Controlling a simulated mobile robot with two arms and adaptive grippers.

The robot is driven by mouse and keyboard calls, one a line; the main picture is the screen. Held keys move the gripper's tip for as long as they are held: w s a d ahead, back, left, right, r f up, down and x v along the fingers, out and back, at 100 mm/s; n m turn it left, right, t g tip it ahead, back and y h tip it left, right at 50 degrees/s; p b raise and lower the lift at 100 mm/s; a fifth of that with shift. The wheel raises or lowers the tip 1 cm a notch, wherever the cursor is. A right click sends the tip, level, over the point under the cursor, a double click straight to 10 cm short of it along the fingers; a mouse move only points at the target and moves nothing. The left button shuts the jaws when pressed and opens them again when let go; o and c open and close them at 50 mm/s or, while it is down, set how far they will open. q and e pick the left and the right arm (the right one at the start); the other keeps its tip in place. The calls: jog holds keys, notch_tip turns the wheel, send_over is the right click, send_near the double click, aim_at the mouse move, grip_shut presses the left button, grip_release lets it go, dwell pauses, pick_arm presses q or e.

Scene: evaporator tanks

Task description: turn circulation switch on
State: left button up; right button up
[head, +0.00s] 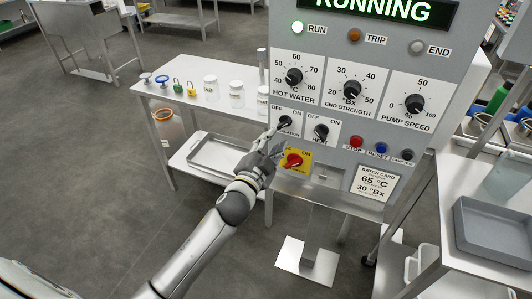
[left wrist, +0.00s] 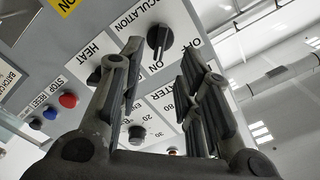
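The circulation switch is a black rotary knob (head: 285,122) marked OFF and ON on the grey control panel, left of the HEAT knob (head: 320,132). Part of its label is hidden by my gripper in the head view. My left gripper (head: 275,140) is just below and in front of it. In the left wrist view the circulation knob (left wrist: 158,40) shows beyond and between the two spread fingertips (left wrist: 162,60). The fingers are open and empty; I cannot tell whether any touches the panel. My right gripper is out of view.
A red switch on a yellow plate (head: 292,160) sits close by my left gripper. Red STOP (head: 356,142) and blue RESET (head: 382,148) buttons are to the right. A white table (head: 200,85) holds jars.

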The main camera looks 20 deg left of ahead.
pick_arm(q)
jog(key=s, duration=0.4)
jog(key=shift+s, duration=0.2)
dwell(0.3)
jog(key=s+a+f+n+g, duration=0.1)
jog(key=s+f+g, duration=0.25)
jog(key=f, duration=0.95)
jog(key=s+a+f+n+g, duration=0.15)
jog(key=s+f, duration=0.35)
jog(key=f, duration=0.7)
jog(key=s+f+n+g, duration=0.1)
jog(key=s+f+g, duration=0.3)
jog(key=f, duration=0.9)
jog(key=s+f+n+g, duration=0.1)
jog(key=s+f, duration=0.5)
jog(key=s, duration=0.6)
jog(key=s+f+n+g, duration=0.1)
jog(key=s+f+g, duration=0.3)
jog(key=s+f, duration=0.3)
jog(key=s+f+n+g, duration=0.1)
jog(key=s+f+g, duration=0.2)
jog(key=s, duration=1.4)
notch_tip(320, 180, down, 4)
jog(key=shift+a+f+n+y, duration=0.25)
jog(key=shift+a+n+y, duration=0.1)
jog(key=shift+a, duration=0.1)
